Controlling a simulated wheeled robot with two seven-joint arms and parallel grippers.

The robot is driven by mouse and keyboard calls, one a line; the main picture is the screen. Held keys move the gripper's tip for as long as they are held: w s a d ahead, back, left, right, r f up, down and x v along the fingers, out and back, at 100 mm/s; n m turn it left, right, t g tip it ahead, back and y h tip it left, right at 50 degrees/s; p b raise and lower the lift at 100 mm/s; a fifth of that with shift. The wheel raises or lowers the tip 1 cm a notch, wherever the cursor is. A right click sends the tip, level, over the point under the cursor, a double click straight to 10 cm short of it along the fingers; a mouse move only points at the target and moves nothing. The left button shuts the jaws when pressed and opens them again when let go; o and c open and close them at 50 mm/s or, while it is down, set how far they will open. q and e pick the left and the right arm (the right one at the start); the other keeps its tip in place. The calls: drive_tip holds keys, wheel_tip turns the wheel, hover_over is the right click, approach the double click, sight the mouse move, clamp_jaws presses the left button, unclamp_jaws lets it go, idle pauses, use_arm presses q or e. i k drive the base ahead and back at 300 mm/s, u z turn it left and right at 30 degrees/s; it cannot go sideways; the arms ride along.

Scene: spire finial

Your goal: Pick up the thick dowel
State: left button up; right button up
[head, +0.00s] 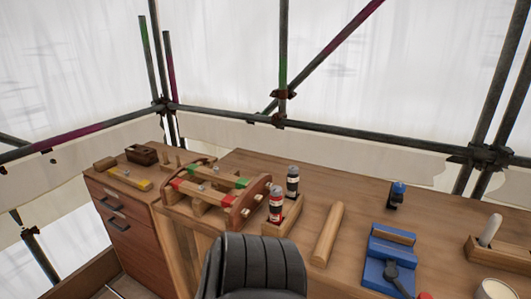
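The thick dowel (328,234) is a plain pale wooden cylinder. It lies on its side on the brown wooden bench top (352,188), right of the middle of the head view. It lies between a small wooden holder and a blue vise-like tool, apart from both. Nothing covers it. Neither of my grippers shows in the head view.
Left of the dowel, a wooden holder (283,222) carries two dark-topped bottles; farther left is a wooden frame (207,214) with red and green parts. The blue vise (385,272) is at right. A black ribbed chair-like back (255,265) rises in front.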

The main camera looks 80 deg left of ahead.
sight(165, 155)
drive_tip(key=k, duration=0.4)
drive_tip(key=u, duration=2.9)
drive_tip(key=i, duration=0.65)
drive_tip(key=u, duration=0.8)
drive_tip(key=k, duration=0.45)
drive_tip(key=u, duration=1)
drive_tip(key=k, duration=0.9)
drive_tip(key=u, duration=0.5)
drive_tip(key=i, duration=1.35)
drive_tip(key=z, duration=0.35)
